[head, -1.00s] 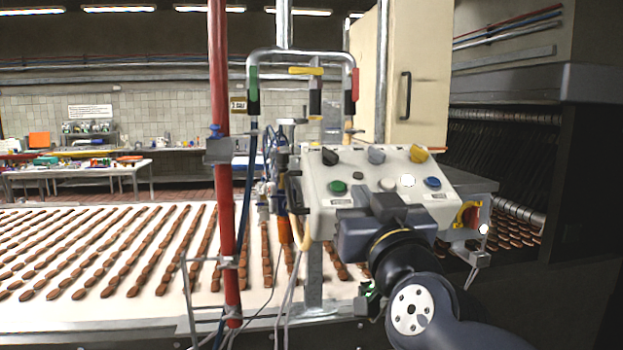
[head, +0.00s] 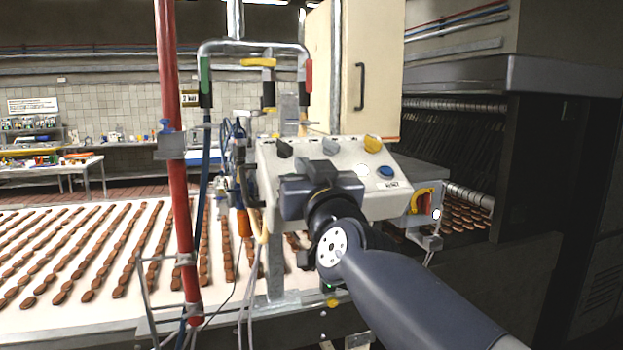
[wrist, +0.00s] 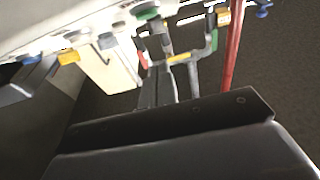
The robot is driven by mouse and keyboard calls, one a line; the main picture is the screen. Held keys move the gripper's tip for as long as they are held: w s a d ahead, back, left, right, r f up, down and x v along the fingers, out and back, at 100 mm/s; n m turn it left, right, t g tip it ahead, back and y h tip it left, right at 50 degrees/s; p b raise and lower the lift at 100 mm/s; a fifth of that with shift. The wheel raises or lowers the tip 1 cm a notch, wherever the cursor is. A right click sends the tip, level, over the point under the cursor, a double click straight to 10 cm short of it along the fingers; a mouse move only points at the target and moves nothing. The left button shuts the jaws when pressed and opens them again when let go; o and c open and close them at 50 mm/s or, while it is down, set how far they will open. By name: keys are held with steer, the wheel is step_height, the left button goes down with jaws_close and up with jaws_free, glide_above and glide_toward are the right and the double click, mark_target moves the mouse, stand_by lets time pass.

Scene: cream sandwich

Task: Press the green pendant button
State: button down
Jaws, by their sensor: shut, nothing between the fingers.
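The control box (head: 400,205) is a pale panel with knobs on top and buttons on its sloped face, in the middle of the head view. The green button is hidden behind my gripper (head: 317,168) there. In the wrist view, which looks turned over, the green button (wrist: 146,12) shows at the top edge, on the underside of the pale panel as pictured. My gripper's fingers (wrist: 158,72) are shut and empty, with the button just above their tips in the picture. I cannot tell whether they touch it.
A blue button (head: 386,171) and a yellow knob (head: 372,143) sit on the panel's right. A red pole (head: 172,120) and a pipe frame (head: 250,47) stand left and behind. A conveyor (head: 60,300) with rows of biscuits runs below left.

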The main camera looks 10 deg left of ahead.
steer(key=w, duration=0.1)
steer(key=w+a+f, duration=0.1)
steer(key=w+a, duration=0.1)
steer(key=w, duration=0.1)
steer(key=shift+a+f+b, duration=0.2)
steer(key=shift+f+b, duration=0.05)
steer(key=shift+b, duration=0.15)
steer(key=shift+w+a+f, duration=0.2)
steer(key=shift+w+f, duration=0.05)
steer(key=shift+f, duration=0.35)
